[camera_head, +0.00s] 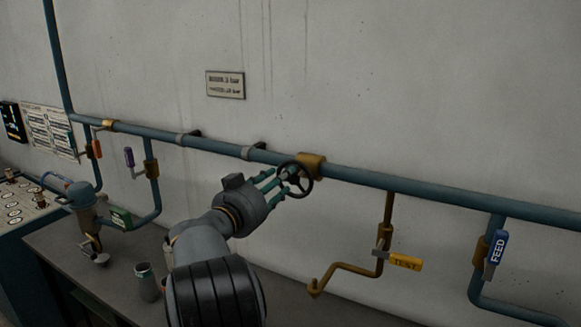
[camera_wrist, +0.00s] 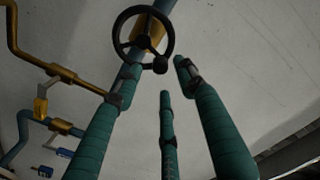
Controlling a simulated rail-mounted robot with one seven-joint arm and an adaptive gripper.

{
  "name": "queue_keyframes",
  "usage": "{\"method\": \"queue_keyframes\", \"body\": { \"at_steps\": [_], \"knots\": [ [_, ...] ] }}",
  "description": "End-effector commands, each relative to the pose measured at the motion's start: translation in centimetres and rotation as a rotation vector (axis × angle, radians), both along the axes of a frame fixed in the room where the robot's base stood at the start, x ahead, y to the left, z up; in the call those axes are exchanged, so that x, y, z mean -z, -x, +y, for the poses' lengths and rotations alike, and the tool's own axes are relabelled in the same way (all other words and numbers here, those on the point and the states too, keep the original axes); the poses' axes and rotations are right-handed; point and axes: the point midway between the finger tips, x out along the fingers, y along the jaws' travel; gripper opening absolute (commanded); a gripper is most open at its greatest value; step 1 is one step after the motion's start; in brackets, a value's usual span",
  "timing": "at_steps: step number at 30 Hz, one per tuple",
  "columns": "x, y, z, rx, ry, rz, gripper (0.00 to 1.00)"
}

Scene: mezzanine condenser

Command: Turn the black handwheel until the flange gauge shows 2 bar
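The black handwheel (camera_head: 310,184) sits on a brass valve body (camera_head: 312,165) on the blue wall pipe. It also shows in the wrist view (camera_wrist: 171,38), with a small dark knob (camera_wrist: 160,65) on its near rim. My gripper (camera_head: 281,182) has three teal fingers reaching to the wheel's left side in the head view. In the wrist view the fingers (camera_wrist: 160,82) are spread, with the knob just beyond and between their tips. Contact with the wheel cannot be told. I cannot make out a flange gauge or its reading in either view.
A small wall plate (camera_head: 225,84) mentions bar. The yellow TEST handle (camera_head: 405,262) and blue FEED handle (camera_head: 496,249) are at right. Purple (camera_head: 129,157) and orange (camera_head: 97,149) handles are at left. A metal cup (camera_head: 147,284) stands on the bench (camera_head: 60,240).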

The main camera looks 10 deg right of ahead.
Motion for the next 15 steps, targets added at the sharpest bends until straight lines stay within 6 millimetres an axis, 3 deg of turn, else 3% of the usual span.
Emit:
{"method": "queue_keyframes", "body": {
  "at_steps": [7, 15],
  "knots": [
    [-0.3, -3.3, -2.9, 0.000, -0.002, 0.001, 0.39],
    [-0.1, -4.7, -4.0, -0.001, -0.002, -0.001, 0.39]
  ]
}}
